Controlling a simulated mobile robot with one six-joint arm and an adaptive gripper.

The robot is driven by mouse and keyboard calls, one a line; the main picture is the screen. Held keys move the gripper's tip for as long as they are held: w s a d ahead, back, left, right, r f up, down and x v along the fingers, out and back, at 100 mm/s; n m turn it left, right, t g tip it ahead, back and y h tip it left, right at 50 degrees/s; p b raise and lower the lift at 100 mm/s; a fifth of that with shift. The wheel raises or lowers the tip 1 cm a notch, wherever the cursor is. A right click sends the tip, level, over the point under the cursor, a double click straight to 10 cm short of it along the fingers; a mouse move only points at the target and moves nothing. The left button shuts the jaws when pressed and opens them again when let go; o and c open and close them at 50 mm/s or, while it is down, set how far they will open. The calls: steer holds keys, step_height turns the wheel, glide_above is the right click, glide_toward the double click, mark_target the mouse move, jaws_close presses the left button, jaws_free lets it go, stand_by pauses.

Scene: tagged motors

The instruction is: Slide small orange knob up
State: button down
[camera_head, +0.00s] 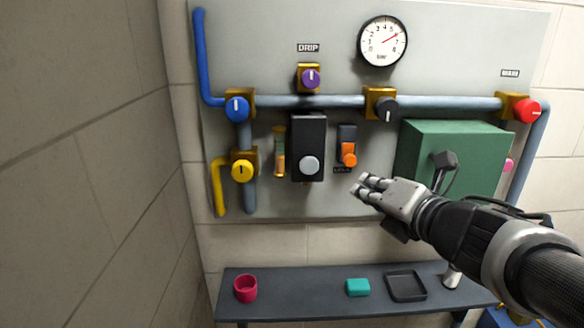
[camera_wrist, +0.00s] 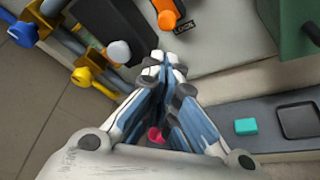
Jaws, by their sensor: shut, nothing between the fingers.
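The small orange knob (camera_head: 348,154) sits at the lower part of a short dark vertical slide plate (camera_head: 347,132) on the grey wall panel. It also shows at the top of the wrist view (camera_wrist: 167,17), beside a small black label. My gripper (camera_head: 360,187) is shut and empty, just below and slightly right of the orange knob in the head view. Its closed fingertips (camera_wrist: 165,62) are apart from the knob in the wrist view. The gap in depth between fingertips and panel is hard to tell.
A black box with a white knob (camera_head: 309,165) is left of the orange knob. A green box with a black lever (camera_head: 443,160) is to the right. Pipes with coloured valves cross above. A dark shelf (camera_head: 310,302) below holds a red cup, teal block and black tray.

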mark_target(349, 156)
steer(key=shift+w, duration=0.1)
steer(key=x, duration=1)
steer(key=shift+b, duration=0.3)
step_height(349, 156, up, 4)
steer(key=p, duration=0.3)
steer(key=shift+r, duration=0.15)
